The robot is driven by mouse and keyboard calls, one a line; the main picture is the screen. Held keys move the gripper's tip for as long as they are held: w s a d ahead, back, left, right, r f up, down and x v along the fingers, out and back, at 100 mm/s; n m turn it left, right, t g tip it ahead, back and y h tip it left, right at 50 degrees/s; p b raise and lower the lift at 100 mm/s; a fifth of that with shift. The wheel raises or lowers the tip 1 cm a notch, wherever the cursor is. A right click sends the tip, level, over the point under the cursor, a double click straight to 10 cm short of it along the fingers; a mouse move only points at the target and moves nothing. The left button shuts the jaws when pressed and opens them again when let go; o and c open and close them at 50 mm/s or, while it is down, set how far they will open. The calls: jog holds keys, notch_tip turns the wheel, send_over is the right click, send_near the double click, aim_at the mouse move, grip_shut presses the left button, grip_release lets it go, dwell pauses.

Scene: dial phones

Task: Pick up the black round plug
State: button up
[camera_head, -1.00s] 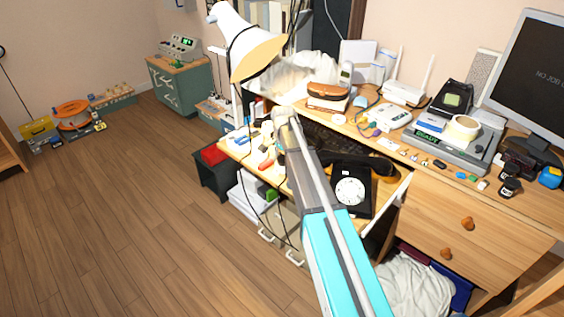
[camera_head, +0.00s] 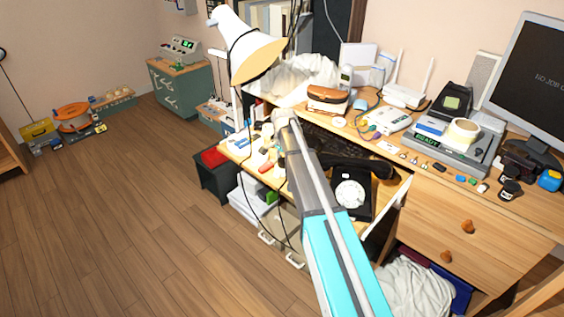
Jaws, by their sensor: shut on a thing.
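I cannot pick out the black round plug in the head view. My arm reaches from the lower middle up to the left part of the pulled-out desk shelf (camera_head: 386,208). The arm's far end covers part of that shelf, and my gripper's fingers do not show. Small white, red and dark items (camera_head: 266,166) lie on the shelf left of my arm; they are too small to tell apart. A black dial phone (camera_head: 352,194) sits on the shelf just right of my arm, partly behind it.
A white desk lamp (camera_head: 250,52) leans over the shelf's left end, with dark cables hanging down. A label printer (camera_head: 450,148), a monitor (camera_head: 540,75) and small parts crowd the desktop. A black bin (camera_head: 216,178) stands below left. The wooden floor (camera_head: 110,220) at left is clear.

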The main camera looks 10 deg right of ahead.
jog(key=shift+r+p, duration=1.25)
jog(key=shift+r, duration=0.2)
jog(key=s+r+p, duration=0.9)
jog(key=s, duration=0.5)
jog(key=shift+d+r+p, duration=0.3)
jog(key=shift+r+p, duration=0.1)
